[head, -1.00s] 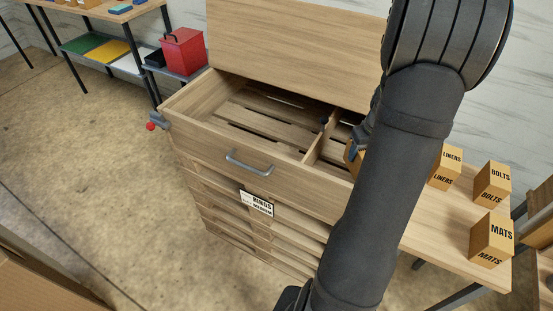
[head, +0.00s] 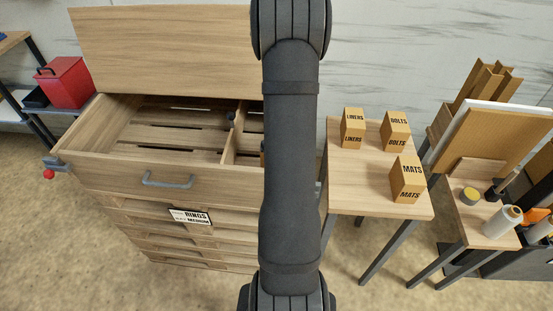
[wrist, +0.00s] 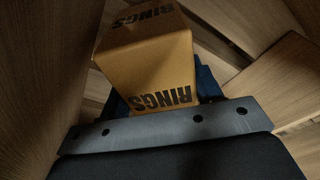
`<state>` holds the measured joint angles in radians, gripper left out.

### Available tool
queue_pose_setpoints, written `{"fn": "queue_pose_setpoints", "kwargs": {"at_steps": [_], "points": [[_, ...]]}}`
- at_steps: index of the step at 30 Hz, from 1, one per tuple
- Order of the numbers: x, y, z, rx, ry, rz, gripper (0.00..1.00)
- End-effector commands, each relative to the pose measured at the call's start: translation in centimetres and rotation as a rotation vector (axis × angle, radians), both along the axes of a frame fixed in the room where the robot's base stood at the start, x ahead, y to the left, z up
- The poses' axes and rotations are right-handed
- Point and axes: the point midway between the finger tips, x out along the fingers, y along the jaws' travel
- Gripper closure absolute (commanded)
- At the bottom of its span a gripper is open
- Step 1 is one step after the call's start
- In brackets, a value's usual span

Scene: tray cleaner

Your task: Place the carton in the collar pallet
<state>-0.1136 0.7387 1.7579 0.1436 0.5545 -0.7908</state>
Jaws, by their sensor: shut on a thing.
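The carton (wrist: 150,62) is a brown box marked RINGS, close up in the wrist view. My gripper (wrist: 163,92) is shut on it, with dark blue jaws showing at either side. Wooden walls and slats surround it there. The collar pallet (head: 120,172) is a slatted wooden box with a raised lid, a grey handle and a RINGS MEDIUM label. A divider (head: 229,148) splits its inside, and the left compartment looks empty. My arm hides most of the right compartment, the carton and gripper in the head view. I cannot tell whether the carton touches the floor.
A small table (head: 345,180) right of the pallet holds cartons marked LINERS (head: 353,128), BOLTS (head: 395,131) and MATS (head: 407,180). A red box (head: 66,83) stands at the far left. A cluttered bench (head: 480,225) is at the right. The raised lid (head: 165,50) stands behind the opening.

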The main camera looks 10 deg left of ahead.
Motion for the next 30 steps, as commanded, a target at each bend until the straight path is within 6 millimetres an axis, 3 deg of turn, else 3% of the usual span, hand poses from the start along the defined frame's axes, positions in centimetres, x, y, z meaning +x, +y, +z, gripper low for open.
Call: {"fn": "queue_pose_setpoints", "kwargs": {"at_steps": [3,13,14,17,26,30], "points": [[0.0,0.0,-0.9,0.000,0.000,0.000,0.75],[0.0,0.0,-1.2,-0.001,-0.001,0.000,0.75],[0.0,0.0,-1.2,-0.001,-0.001,0.000,0.37],[0.0,0.0,-1.2,-0.001,-0.001,0.000,0.19],[0.0,0.0,-1.1,-0.001,-0.001,0.000,0.19],[0.0,-0.1,-0.1,0.000,-0.001,0.000,0.19]]}}
